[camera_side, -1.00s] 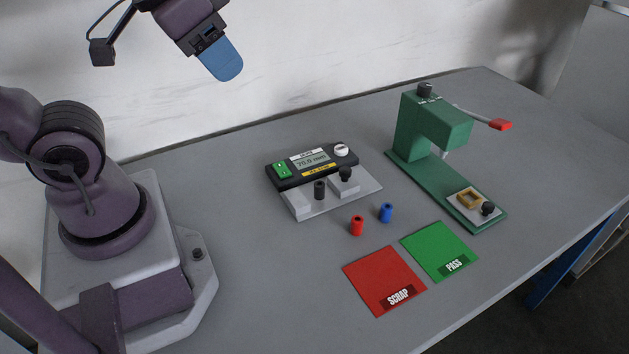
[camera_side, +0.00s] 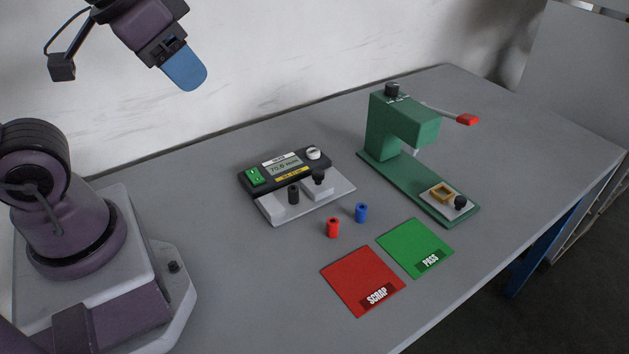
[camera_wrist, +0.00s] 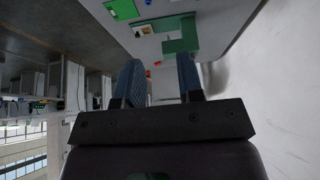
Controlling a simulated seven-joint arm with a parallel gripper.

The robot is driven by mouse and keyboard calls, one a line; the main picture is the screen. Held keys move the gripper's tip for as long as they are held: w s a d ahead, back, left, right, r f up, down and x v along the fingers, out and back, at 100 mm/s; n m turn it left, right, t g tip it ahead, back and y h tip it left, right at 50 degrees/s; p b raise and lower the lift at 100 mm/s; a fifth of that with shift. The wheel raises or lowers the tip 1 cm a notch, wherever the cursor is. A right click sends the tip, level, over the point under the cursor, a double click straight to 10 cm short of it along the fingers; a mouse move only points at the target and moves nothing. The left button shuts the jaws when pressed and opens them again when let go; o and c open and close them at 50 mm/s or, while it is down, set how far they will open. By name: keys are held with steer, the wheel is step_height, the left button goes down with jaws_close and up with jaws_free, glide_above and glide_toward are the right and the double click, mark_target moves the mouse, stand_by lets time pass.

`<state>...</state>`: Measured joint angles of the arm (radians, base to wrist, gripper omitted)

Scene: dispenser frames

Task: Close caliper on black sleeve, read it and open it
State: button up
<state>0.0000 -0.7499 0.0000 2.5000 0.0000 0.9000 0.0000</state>
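The caliper (camera_side: 312,203) is a grey plate with a black readout bar, a green button and a white knob. Its display (camera_side: 284,170) seems to read about 70.0 mm, but the digits are small. The black sleeve (camera_side: 293,194) stands upright on the plate between the left grey block (camera_side: 271,208) and the right block with a black knob (camera_side: 319,178). I cannot tell whether either block touches it. My gripper (camera_side: 188,76) is high above the table, up and left of the caliper. In the wrist view its blue fingers (camera_wrist: 160,72) are apart, with nothing held.
A red sleeve (camera_side: 333,228) and a blue sleeve (camera_side: 361,212) stand before the caliper. A green press (camera_side: 382,131) with a red-tipped lever (camera_side: 466,119) stands at right. The mats are empty.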

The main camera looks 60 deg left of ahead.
mark_target(317, 182)
steer(key=shift+c, duration=0.5)
